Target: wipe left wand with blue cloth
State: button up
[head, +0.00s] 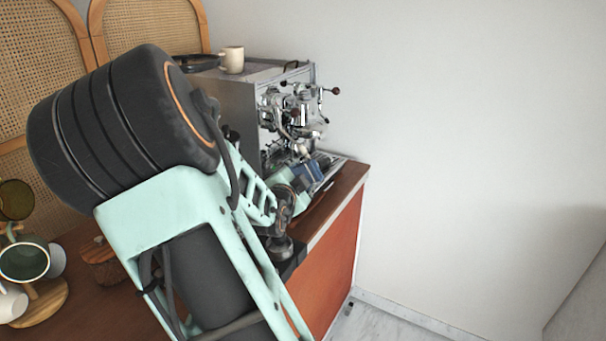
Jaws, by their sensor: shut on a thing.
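The espresso machine (238,105) stands on the wooden counter, its front facing right. My gripper (309,172) is at the machine's front, low and just above the drip tray. It is shut on the blue cloth (311,169), a small dark blue patch at the fingertips. My arm comes in from the lower left and covers the machine's near lower side. The left wand cannot be made out clearly among the chrome parts and my gripper. I cannot tell whether the cloth touches it.
A cream cup (232,60) stands on top of the machine. A mug stand (40,300) with several mugs and a wooden container (101,262) are at the lower left. A black-handled tamper-like object (280,247) sits near the counter's front edge. Free floor lies right of the counter.

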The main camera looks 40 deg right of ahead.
jog(key=shift+w+a+r+t, duration=0.15)
jog(key=shift+w+a+r, duration=0.05)
jog(key=shift+w+r, duration=0.3)
jog(key=shift+w+a+r+t, duration=0.15)
jog(key=shift+w+r, duration=0.2)
jog(key=shift+r, duration=0.2)
jog(key=shift+o, duration=0.2)
jog(key=shift+s+d+f+b, duration=0.1)
jog(key=shift+s+f+b, duration=0.35)
jog(key=shift+f+b, duration=0.25)
jog(key=shift+w+r+p, duration=0.25)
jog(key=shift+r+p, duration=0.3)
jog(key=shift+r, duration=0.05)
jog(key=shift+s+a+f+b, duration=0.2)
jog(key=shift+f+b, duration=0.35)
jog(key=shift+b, duration=0.15)
jog(key=shift+s+d+f+b, duration=0.3)
jog(key=shift+s+f+b, duration=0.45)
jog(key=shift+s, duration=0.15)
